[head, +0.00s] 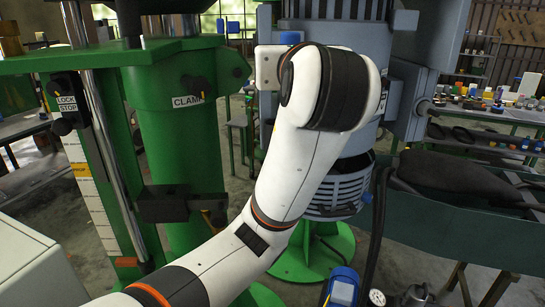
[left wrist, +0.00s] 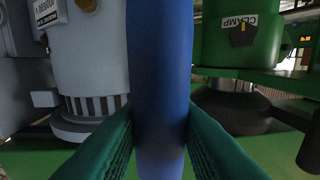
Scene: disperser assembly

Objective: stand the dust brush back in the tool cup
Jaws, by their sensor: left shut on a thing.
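My left gripper (left wrist: 160,112) is shut on a long blue handle (left wrist: 160,50), with its two green ribbed fingers pressed against both sides. The handle runs from top to bottom of the left wrist view, and both its ends are out of that view. No bristles show, so I cannot tell from its shape that this is the dust brush. In the head view my left arm reaches up the middle and hides the gripper fingers. A small blue piece (head: 290,38) shows just above the wrist. I cannot make out the tool cup in either view. My right gripper is not in view.
A green machine column (head: 175,135) marked CLAMP stands left of my arm. A grey machine (head: 345,45) with a slotted lower drum (head: 335,192) stands close behind it. A dark green bench (head: 460,225) is at right, and a table with small coloured items (head: 490,112) lies farther back.

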